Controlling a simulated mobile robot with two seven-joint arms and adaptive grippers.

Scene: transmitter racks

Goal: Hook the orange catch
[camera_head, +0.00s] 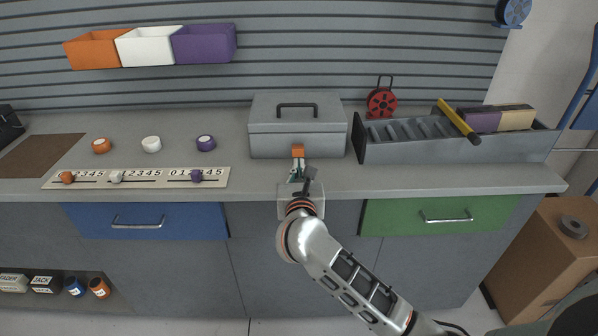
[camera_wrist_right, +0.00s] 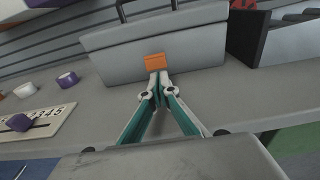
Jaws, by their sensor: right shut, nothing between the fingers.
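The orange catch (camera_head: 298,151) is on the front of a grey toolbox (camera_head: 265,143) with a dark top handle. The toolbox stands on the bench with its lid down. In the wrist view the catch (camera_wrist_right: 155,61) is straight ahead, just beyond my fingertips. My right gripper (camera_head: 298,168) is shut and empty, its tips at or very near the lower edge of the catch. I cannot tell whether they touch it. In the wrist view the gripper (camera_wrist_right: 158,77) has its green-and-white fingers closed together. My left gripper is not in view.
Left on the bench (camera_head: 255,182) are a slider board (camera_head: 135,185) and several round knobs. Right of the toolbox are a red reel (camera_head: 381,102) and a grey divided tray (camera_head: 430,148) with a yellow-handled tool. A blue drawer (camera_head: 140,219) and green drawer (camera_head: 440,214) sit below.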

